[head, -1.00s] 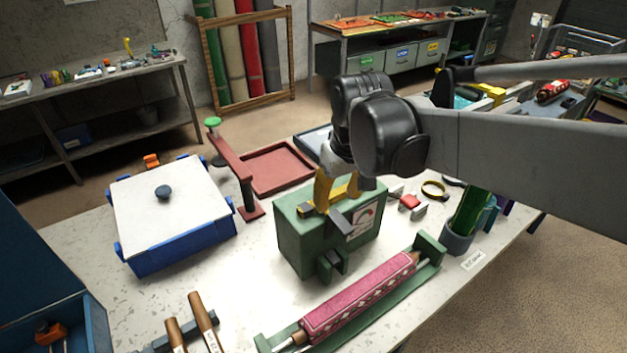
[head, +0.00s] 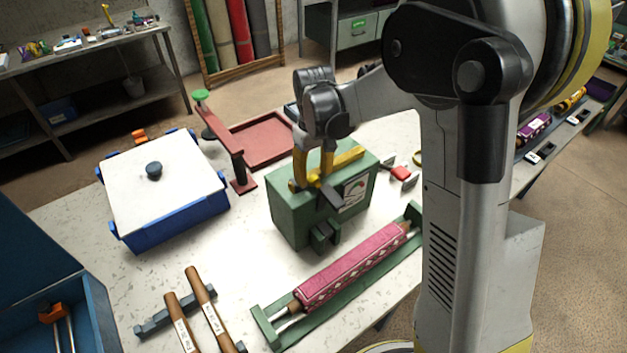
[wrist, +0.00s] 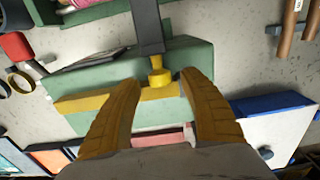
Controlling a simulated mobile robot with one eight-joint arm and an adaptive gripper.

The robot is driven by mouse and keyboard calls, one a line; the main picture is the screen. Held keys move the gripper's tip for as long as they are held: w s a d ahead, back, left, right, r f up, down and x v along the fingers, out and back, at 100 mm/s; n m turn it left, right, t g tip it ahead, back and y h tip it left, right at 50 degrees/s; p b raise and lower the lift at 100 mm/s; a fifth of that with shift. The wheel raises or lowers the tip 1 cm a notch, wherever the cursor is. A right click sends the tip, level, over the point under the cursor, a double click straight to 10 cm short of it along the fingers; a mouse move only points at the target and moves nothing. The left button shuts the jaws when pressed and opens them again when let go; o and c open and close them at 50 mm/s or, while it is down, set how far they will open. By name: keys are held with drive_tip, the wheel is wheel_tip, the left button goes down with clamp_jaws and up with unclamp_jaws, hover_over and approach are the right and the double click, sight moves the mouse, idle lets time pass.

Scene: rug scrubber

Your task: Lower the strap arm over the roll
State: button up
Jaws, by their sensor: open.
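The pink patterned roll (head: 352,264) lies in a long green cradle (head: 283,337) at the front of the table. A green box (head: 290,223) stands behind it, with a yellow bar (head: 347,158) across its top. A dark grey arm (head: 331,196), apparently the strap arm, reaches from the box top toward the roll's side; the wrist view shows this dark arm (wrist: 147,28) ending at a yellow knob (wrist: 158,77). My gripper (head: 309,183) is open above the box, its fingers on either side of the knob. I cannot tell whether they touch it.
A blue box with a white lid (head: 165,200) stands left of the green box. Behind are a red post with a green knob (head: 201,95) and a red tray (head: 265,145). Brown-handled tools (head: 199,300) lie at the front left. The white tabletop between them is partly clear.

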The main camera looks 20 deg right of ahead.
drive_tip(key=shift+f, duration=1)
drive_tip(key=shift+c, duration=0.6)
clamp_jaws()
drive_tip(key=shift+s+d, duration=0.1)
